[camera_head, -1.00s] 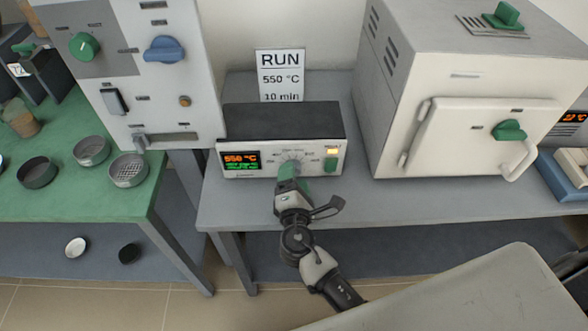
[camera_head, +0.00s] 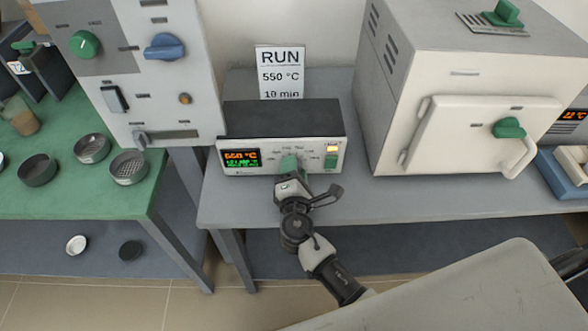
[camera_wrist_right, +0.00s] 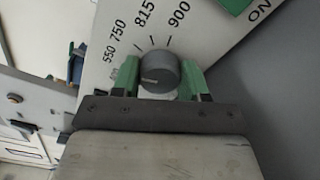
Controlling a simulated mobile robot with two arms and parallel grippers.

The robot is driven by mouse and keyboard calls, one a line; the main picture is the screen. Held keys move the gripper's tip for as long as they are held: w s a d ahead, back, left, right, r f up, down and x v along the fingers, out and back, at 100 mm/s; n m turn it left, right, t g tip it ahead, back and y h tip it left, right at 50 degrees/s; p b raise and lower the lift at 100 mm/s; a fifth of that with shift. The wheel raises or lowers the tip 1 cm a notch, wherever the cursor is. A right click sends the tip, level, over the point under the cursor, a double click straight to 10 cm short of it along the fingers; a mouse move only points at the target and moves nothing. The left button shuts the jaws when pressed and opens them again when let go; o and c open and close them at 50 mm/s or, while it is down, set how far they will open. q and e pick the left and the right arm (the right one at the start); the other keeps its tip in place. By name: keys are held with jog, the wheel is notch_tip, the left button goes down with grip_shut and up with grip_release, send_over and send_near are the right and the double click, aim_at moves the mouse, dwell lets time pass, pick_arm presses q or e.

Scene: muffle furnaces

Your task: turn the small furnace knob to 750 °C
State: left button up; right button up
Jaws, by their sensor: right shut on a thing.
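The small furnace control box (camera_head: 283,122) stands on the grey bench, its front panel facing me. Its grey round knob (camera_wrist_right: 157,73) sits between the green fingers of my right gripper (camera_wrist_right: 158,78) in the right wrist view. The fingers are shut on the knob's two sides. A pale pointer line on it points left. Dial marks 550, 750, 815 and 900 fan out above the knob. In the head view my right gripper (camera_head: 289,163) hides most of the knob. The display (camera_head: 241,158) shows orange digits, too blurred to read surely. My left gripper is not in view.
A card (camera_head: 280,72) behind the box reads RUN, 550 °C, 10 min. A green switch (camera_head: 331,161) is right of the knob. A white furnace (camera_head: 465,115) stands to the right, a grey panel unit (camera_head: 160,80) to the left.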

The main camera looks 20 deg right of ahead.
jog(key=shift+f+m+b, duration=0.3)
jog(key=shift+m+b, duration=0.9)
jog(key=shift+b, duration=0.4)
jog(key=shift+r+m+b, duration=0.15)
jog(key=shift+m+b, duration=1.4)
jog(key=shift+m, duration=0.15)
jog(key=o, duration=0.9)
jog(key=shift+r, duration=0.1)
jog(key=b+v, duration=0.1)
jog(key=v, duration=0.9)
jog(key=shift+s+b, duration=0.15)
jog(key=shift+b, duration=0.25)
jog(key=shift+s+a, duration=0.1)
jog(key=shift+s, duration=0.2)
